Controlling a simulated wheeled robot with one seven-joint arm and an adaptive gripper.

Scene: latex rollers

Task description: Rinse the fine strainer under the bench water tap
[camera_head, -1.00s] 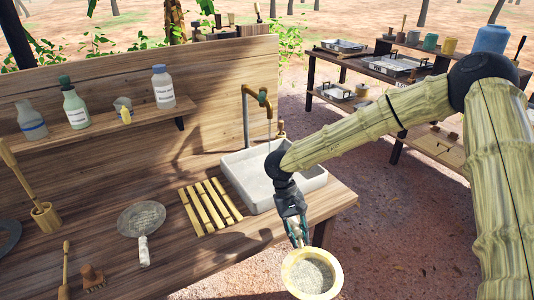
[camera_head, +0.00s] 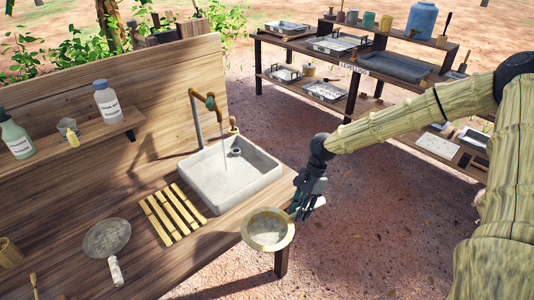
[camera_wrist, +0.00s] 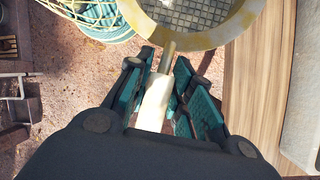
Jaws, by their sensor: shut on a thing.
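The fine strainer (camera_head: 267,230) has a pale yellow rim and a mesh disc. My gripper (camera_head: 306,203) is shut on its light handle (camera_wrist: 156,100), and the strainer is held out level near the bench's front right corner. In the wrist view the mesh (camera_wrist: 190,14) lies beyond the fingers, beside the bench edge. The brass bench tap (camera_head: 208,100) stands behind the grey stone sink (camera_head: 205,189), and a thin stream of water falls from it into the sink. The strainer is in front of the sink, apart from the stream.
A slatted bamboo rack (camera_head: 172,214) and a round mesh paddle (camera_head: 107,238) lie left of the sink. Bottles (camera_head: 107,103) stand on the wall shelf (camera_head: 120,131). A shelved table (camera_head: 345,72) with trays stands behind. Ground between is open. A woven basket (camera_wrist: 85,14) shows in the wrist view.

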